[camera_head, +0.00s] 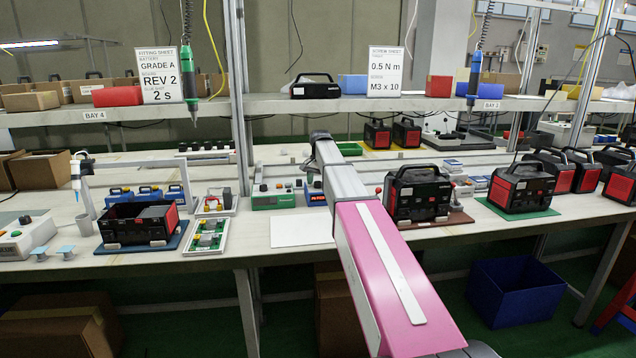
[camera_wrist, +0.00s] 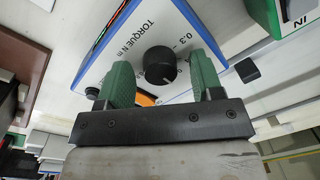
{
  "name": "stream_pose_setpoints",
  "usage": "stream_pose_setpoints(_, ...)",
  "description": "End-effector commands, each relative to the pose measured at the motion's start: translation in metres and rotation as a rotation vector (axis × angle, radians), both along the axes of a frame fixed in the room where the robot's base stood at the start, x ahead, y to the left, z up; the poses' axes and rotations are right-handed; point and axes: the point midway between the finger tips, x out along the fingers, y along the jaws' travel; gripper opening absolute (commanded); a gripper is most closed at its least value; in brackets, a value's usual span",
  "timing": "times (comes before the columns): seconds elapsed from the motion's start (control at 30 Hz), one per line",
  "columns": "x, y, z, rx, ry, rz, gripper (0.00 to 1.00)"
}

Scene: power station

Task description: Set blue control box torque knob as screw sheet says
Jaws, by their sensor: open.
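The screw sheet (camera_head: 385,72) hangs on the upper shelf and reads 0.5 N m and M3 x 10. The blue control box (camera_head: 315,198) stands on the bench beside my arm, mostly hidden by it. In the wrist view the box (camera_wrist: 125,50) has a white face with a blue edge, lettered TORQUE N m, with 0.3 printed beside the dial. Its round black torque knob (camera_wrist: 159,65) lies between my gripper's (camera_wrist: 161,72) two green fingers. The fingers are open, one on each side, with visible gaps. The knob's pointer setting cannot be read.
A green-fronted box (camera_head: 273,197) stands just left of the blue one. A white sheet (camera_head: 302,230) lies in front. A black-and-red battery unit (camera_head: 418,196) stands right of my arm. The fitting sheet (camera_head: 160,75) hangs at left. A small black block (camera_wrist: 247,70) lies beside the box.

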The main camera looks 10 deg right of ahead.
Motion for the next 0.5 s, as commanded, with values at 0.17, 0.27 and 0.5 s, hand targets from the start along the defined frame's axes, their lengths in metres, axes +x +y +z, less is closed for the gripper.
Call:
stream_pose_setpoints(0.17,0.0,0.0,0.008,0.0,0.0,0.0,0.6)
stream_pose_setpoints(0.27,0.0,-0.001,0.021,-0.001,-0.001,0.0,0.6)
stream_pose_setpoints(0.5,-0.001,-0.003,0.067,0.0,-0.002,0.0,0.6)
